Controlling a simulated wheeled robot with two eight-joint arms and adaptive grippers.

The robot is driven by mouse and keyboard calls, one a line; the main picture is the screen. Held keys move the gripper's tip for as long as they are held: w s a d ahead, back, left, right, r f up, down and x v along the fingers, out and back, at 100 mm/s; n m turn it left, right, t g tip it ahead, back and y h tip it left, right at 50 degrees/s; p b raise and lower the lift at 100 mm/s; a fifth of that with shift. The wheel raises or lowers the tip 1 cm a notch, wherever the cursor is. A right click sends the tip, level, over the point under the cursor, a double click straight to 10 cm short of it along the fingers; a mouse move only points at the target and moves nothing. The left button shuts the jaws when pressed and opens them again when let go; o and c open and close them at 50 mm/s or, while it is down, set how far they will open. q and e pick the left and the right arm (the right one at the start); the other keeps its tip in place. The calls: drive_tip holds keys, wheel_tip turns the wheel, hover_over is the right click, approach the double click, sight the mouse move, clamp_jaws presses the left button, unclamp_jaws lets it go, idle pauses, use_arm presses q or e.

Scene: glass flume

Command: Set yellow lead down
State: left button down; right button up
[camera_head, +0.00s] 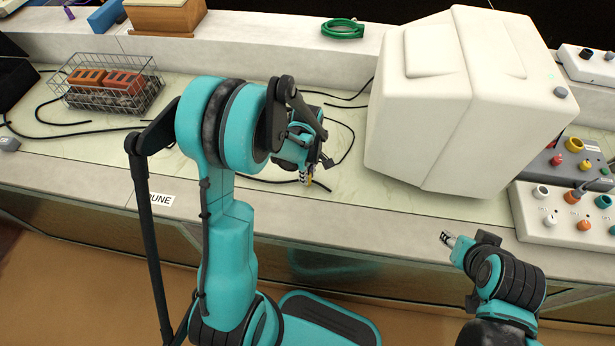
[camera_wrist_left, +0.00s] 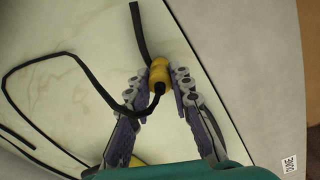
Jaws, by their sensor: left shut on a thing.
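The yellow lead shows in the left wrist view as a yellow plug (camera_wrist_left: 159,70) with a black cable. My left gripper (camera_wrist_left: 163,84) is shut on this plug, with a finger on each side. In the head view my left gripper (camera_head: 307,181) is over the pale marbled bench top, near its front edge, and mostly hides the plug. I cannot tell whether the plug touches the surface. Another bit of yellow (camera_wrist_left: 134,161) shows low between the fingers. My right gripper (camera_head: 448,240) is at the bench's front edge; its finger opening is unclear.
A large white housing (camera_head: 455,100) stands right of the left gripper. Control boxes with coloured sockets (camera_head: 565,215) are at the far right. A wire basket (camera_head: 110,92) with orange blocks is at the left. Black cables lie on the bench; a green coil (camera_head: 343,28) sits on the back ledge.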

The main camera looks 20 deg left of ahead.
use_arm(q)
drive_tip(key=shift+f, duration=0.35)
drive_tip(key=shift+r, duration=0.1)
drive_tip(key=c, duration=1.8)
unclamp_jaws()
drive_tip(key=shift+f, duration=0.2)
drive_tip(key=o, duration=0.5)
drive_tip(key=shift+c, duration=0.2)
drive_tip(key=shift+r, duration=0.15)
